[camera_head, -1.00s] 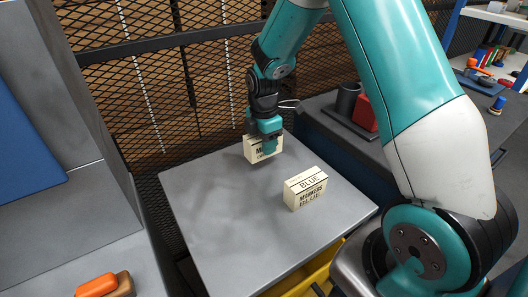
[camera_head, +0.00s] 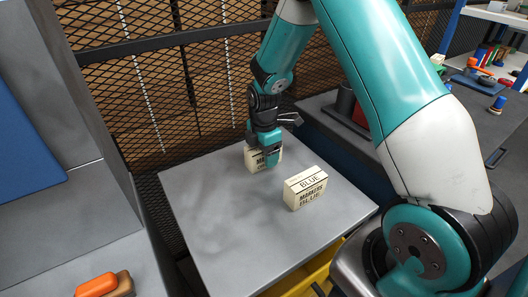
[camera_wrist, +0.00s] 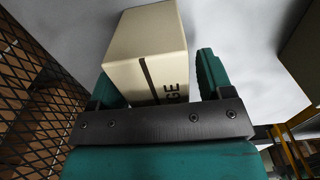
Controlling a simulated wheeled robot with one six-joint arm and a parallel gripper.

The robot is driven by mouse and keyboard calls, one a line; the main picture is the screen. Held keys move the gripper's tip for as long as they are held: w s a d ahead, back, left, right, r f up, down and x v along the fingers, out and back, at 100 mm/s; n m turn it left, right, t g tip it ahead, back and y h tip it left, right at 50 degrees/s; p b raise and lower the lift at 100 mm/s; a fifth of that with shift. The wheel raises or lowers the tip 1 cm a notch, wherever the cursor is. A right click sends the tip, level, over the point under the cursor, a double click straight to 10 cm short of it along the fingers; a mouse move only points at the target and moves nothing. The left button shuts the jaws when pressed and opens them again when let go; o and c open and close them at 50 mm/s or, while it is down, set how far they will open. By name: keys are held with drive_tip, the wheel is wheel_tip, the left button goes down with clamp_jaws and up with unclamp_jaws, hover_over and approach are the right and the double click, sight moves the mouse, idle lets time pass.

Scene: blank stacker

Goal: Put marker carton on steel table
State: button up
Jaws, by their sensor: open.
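A cream marker carton (camera_head: 252,158) stands near the back edge of the grey steel table (camera_head: 215,225). My gripper (camera_head: 266,152) is over it from above and hides part of its top and lettering. In the wrist view the carton (camera_wrist: 145,45) is between the two teal fingers of my open gripper (camera_wrist: 155,80), with a clear gap to the right finger. It looks close to the left finger; I cannot tell whether they touch. A second cream carton (camera_head: 305,188), lettered "BLUE MARKERS", stands apart on the same table, to the front right.
A mesh fence (camera_head: 170,90) rises behind the table. A dark counter with a red object (camera_head: 360,114) is at the right. A grey surface with an orange item (camera_head: 96,286) is at the lower left. The table's left and front parts are clear.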

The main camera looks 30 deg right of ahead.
wheel_tip(320, 180, up, 12)
drive_tip(key=shift+f, duration=0.1)
drive_tip(key=s+a+r+m+y, duration=0.1)
drive_tip(key=s+a+r+m, duration=0.2)
drive_tip(key=s+a, duration=0.3)
drive_tip(key=s+a+r+m+y, duration=0.1)
drive_tip(key=s+a+r+m, duration=0.3)
drive_tip(key=s, duration=0.7)
drive_tip(key=s+a+r+m+y, duration=0.2)
drive_tip(key=s+a+r+m, duration=0.1)
drive_tip(key=s+a, duration=0.4)
drive_tip(key=shift+s+a+r+m, duration=0.4)
drive_tip(key=shift+s+m, duration=0.1)
drive_tip(key=shift+s, duration=0.45)
drive_tip(key=shift+d, duration=0.1)
